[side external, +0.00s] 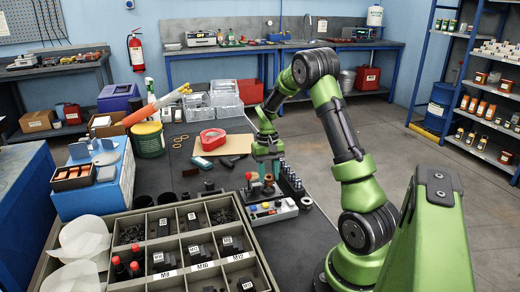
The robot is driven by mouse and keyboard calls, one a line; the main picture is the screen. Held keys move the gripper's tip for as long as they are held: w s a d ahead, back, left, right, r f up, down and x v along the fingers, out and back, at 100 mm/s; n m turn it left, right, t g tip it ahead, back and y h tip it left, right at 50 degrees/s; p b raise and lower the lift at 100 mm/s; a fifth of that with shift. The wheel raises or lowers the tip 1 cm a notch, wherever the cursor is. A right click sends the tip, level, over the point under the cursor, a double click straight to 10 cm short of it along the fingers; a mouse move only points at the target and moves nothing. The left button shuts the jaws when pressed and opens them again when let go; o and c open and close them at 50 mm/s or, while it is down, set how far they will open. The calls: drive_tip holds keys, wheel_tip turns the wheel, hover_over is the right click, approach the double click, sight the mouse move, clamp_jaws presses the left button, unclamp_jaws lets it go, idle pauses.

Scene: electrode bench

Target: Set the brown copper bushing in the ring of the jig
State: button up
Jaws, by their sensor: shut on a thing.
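My gripper (266,176) points down over the middle of the dark bench, left of my arm's elbow. It is shut on a small brown piece, the copper bushing (268,181), which shows only in part between the fingers. Just below it is a small cluster of brown and dark parts, above a light box with coloured buttons (272,213). The jig's ring cannot be made out clearly at this size. I cannot tell whether the bushing touches anything below it.
A rack of dark cylinders (291,184) stands close to the right of the gripper. A sorting tray (193,270) with several compartments fills the front left. A red tape dispenser (212,138) and clear bins (226,92) lie behind. Dark cups (143,202) stand at left.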

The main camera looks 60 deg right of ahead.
drive_tip(key=shift+f, duration=0.1)
drive_tip(key=o, duration=1.2)
drive_tip(key=shift+f, duration=0.1)
drive_tip(key=shift+c, duration=0.2)
wheel_tip(320, 180, up, 17)
drive_tip(key=w+d, duration=0.1)
drive_tip(key=shift+w+d, duration=0.2)
drive_tip(key=shift+w, duration=0.05)
drive_tip(key=shift+r, duration=2.45)
